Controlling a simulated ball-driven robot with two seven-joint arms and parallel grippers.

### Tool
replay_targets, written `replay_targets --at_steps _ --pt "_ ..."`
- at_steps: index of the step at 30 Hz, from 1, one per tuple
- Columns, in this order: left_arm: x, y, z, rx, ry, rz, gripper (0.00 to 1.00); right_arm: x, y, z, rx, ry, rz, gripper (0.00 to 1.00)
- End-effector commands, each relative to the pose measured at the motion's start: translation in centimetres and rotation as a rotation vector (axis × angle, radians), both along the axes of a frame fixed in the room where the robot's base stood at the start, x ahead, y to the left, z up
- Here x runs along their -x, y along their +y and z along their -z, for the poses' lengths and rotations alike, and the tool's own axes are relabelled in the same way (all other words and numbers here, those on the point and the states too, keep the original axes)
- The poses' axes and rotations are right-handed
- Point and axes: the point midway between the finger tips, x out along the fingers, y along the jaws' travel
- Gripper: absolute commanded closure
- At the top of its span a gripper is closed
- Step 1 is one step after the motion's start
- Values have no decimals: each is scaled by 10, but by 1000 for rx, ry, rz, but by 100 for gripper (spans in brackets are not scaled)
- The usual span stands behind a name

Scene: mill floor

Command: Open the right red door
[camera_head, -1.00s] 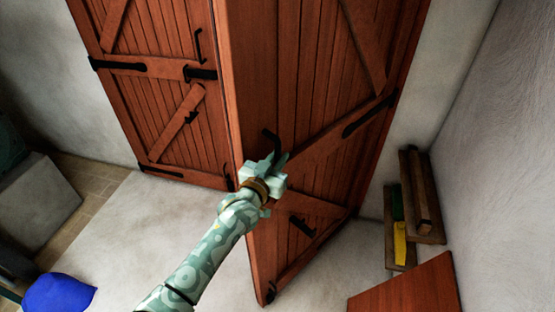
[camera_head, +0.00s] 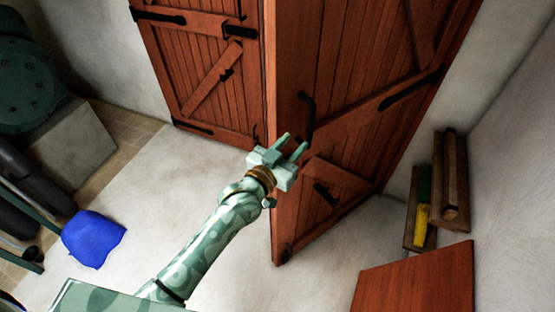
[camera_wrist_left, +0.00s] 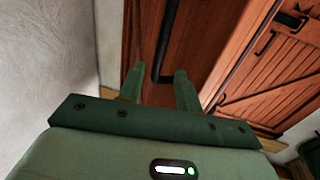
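The right red door (camera_head: 345,100) stands ajar, swung out toward me, with its free edge nearest the camera. Its black handle (camera_head: 307,115) is on the inner side of that edge. My left gripper (camera_head: 292,141) is open just below the handle, with its fingers pointing up at the door. In the left wrist view the black handle (camera_wrist_left: 166,45) lies between the two open fingers (camera_wrist_left: 160,85), near their tips; no grip on it shows. The left red door (camera_head: 200,70) is shut. My right gripper is not in view.
A red-brown panel (camera_head: 420,280) is at lower right. A blue object (camera_head: 93,238) and dark machinery (camera_head: 30,95) are at left. Pale floor is clear before the doors.

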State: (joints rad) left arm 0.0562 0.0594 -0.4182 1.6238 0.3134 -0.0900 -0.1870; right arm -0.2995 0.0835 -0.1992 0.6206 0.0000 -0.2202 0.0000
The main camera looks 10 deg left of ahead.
Motion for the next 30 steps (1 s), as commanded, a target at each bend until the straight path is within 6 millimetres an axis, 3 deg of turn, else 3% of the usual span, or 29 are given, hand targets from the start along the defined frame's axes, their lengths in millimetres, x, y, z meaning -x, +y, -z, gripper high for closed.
replay_targets --at_steps 4,10,28,30 --pt "33 15 2 -1 2 0 65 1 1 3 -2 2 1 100" --pt "56 26 1 0 -1 0 65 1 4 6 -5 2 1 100" --pt "60 28 0 3 0 0 65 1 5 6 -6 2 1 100" --pt "60 28 7 -4 20 -1 65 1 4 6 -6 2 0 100"
